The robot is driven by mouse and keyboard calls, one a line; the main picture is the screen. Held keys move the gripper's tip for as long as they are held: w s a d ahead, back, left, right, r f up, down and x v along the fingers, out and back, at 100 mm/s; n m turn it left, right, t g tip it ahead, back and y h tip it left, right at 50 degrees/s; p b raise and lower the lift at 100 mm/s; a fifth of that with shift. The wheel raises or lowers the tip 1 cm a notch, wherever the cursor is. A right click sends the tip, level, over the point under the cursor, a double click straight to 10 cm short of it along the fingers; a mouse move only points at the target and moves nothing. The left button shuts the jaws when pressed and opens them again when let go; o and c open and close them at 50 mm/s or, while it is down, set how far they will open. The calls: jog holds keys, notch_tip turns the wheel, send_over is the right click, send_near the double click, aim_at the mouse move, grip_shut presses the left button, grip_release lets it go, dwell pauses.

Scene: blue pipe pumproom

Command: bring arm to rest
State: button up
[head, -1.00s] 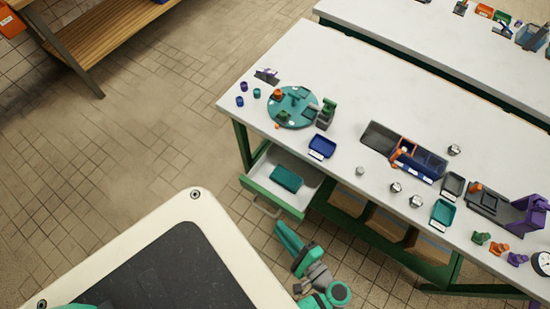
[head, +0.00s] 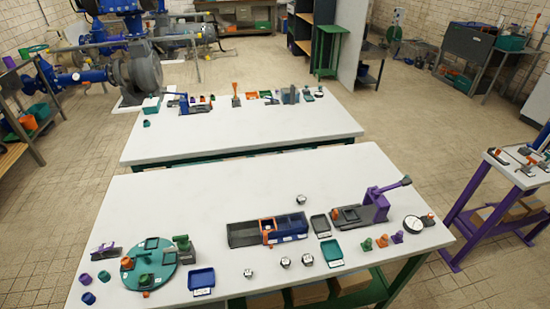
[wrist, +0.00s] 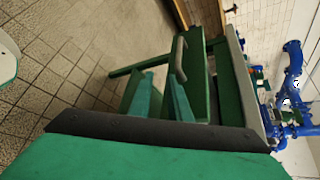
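My gripper (wrist: 160,84) shows in the wrist view, its two teal fingers apart with nothing between them. It is beside the near workbench's green frame, with a dark grey drawer handle (wrist: 180,58) just beyond the fingertips. I cannot tell the exact distance to it. My arm and gripper are not in the head view now.
The near white workbench (head: 190,200) holds a teal turntable (head: 150,278), a blue tray (head: 201,280), a divided bin (head: 244,236) and a purple press (head: 378,205). A second bench (head: 240,130) stands behind. Open tiled floor (head: 45,215) lies left.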

jog(key=s+d+f+t+h, duration=0.2)
jog(key=d+f+t+h, duration=0.15)
jog(key=f+h, duration=0.2)
jog(key=d+r+n+t+h, duration=0.1)
jog(key=d+r+t+h, duration=0.3)
jog(key=d, duration=0.3)
notch_tip(320, 180, up, 23)
jog(key=d+n+t+h, duration=0.2)
jog(key=n+t+h, duration=0.2)
jog(key=n+t, duration=0.2)
jog(key=shift+r+n, duration=0.2)
jog(key=shift+n, duration=0.1)
jog(key=shift+w+d, duration=0.1)
